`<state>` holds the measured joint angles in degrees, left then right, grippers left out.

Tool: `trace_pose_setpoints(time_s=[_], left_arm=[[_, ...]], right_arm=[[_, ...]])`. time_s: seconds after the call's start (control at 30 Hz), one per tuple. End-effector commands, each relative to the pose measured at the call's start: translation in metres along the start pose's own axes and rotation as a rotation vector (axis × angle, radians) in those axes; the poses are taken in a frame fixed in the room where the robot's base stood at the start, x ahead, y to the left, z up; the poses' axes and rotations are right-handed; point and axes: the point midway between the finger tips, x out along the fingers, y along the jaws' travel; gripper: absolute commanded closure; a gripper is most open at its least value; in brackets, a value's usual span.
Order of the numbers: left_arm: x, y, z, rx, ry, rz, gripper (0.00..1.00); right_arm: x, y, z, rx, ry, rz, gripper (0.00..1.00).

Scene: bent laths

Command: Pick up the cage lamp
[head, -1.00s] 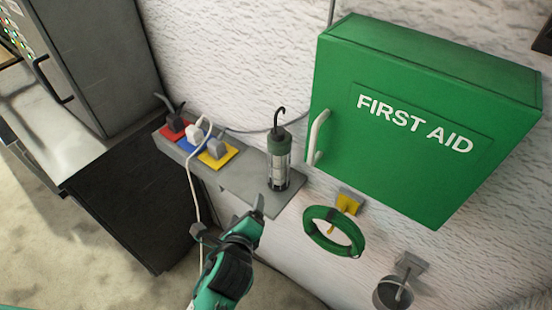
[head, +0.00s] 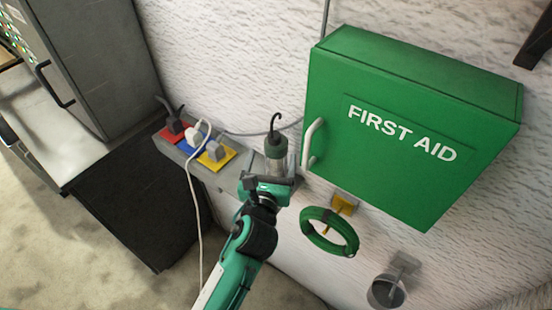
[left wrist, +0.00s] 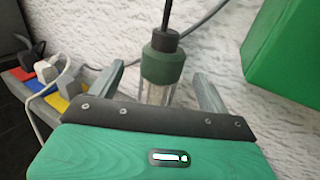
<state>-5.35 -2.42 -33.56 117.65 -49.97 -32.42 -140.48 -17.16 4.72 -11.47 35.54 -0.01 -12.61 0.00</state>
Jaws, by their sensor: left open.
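The cage lamp (head: 276,146) stands upright on a small grey wall shelf, with a dark hook on top and a green collar. My left gripper (head: 267,178) is in front of it in the head view and hides its lower part. In the left wrist view the lamp's green collar (left wrist: 162,66) and clear cage show between the two open fingers of my left gripper (left wrist: 164,88). The fingers stand apart on either side of the lamp; I cannot tell whether either touches it. My right gripper is not in view.
A green first aid cabinet (head: 405,125) hangs close to the right of the lamp. Left of it, plugs sit on red, blue and yellow plates (head: 217,155), with a white cable (head: 191,190) hanging down. A green coil (head: 329,232) and metal cup (head: 386,291) hang lower right.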

Motion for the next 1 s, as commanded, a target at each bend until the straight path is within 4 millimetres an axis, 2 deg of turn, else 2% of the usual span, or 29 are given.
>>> trace_pose_setpoints(time_s=[0.1, 0.27, 0.63, 0.93, 0.97, 1.0], left_arm=[[0.013, 0.000, 0.001, -0.001, 0.001, 0.000, 0.21], [0.021, -0.001, 0.000, -0.003, 0.002, 0.000, 0.21], [0.065, -0.004, -0.006, -0.003, 0.001, -0.001, 0.21], [0.069, -0.004, -0.009, -0.003, 0.001, -0.001, 0.21], [0.069, -0.004, -0.009, -0.003, 0.001, -0.001, 0.23], [0.069, -0.004, -0.008, -0.003, 0.001, -0.001, 0.31]], right_arm=[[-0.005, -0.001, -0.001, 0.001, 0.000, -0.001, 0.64], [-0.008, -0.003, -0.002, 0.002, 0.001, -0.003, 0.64], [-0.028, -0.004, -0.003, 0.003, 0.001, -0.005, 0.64], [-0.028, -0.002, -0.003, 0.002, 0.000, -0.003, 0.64], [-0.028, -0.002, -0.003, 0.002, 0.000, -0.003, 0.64], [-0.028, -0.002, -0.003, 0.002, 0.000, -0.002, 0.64]])
